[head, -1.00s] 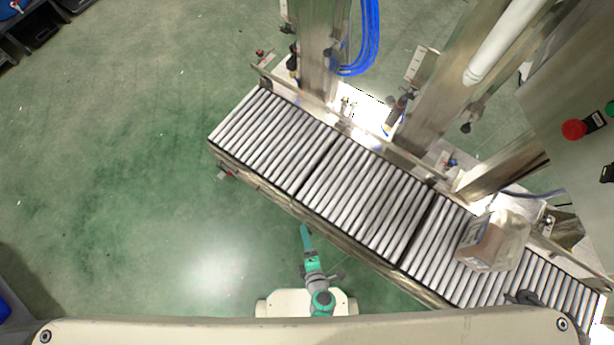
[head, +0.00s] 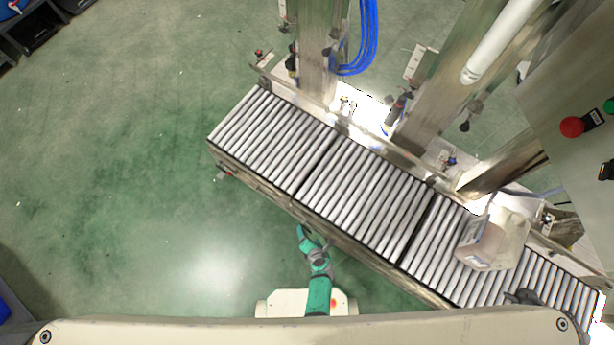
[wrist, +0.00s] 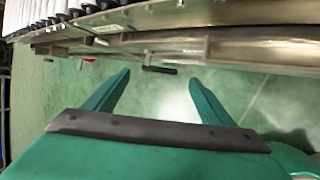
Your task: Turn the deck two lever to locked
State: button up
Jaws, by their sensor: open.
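A small dark bar-shaped handle (wrist: 158,69) sticks out below the conveyor's side rail in the wrist view. It looks like a lever, but I cannot read a deck number or a locked mark on it. My gripper (wrist: 160,77) is open, and its two teal fingers point toward the rail. The dark handle appears between the fingertips in the picture, and I see no contact. In the head view my gripper (head: 303,232) is beside the near edge of the roller conveyor (head: 330,245); the handle cannot be made out there.
A red-tipped part (wrist: 88,60) sits under the rail to the left in the wrist view. A box (head: 490,240) rests on the conveyor's right section. Steel posts (head: 315,50) stand behind the conveyor. Green floor (head: 130,180) to the left is clear.

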aim_at(306, 230)
jog(key=shift+x, duration=2.9)
jog(key=c, duration=1.1)
jog(key=shift+s+f, duration=0.1)
jog(key=shift+f, duration=0.05)
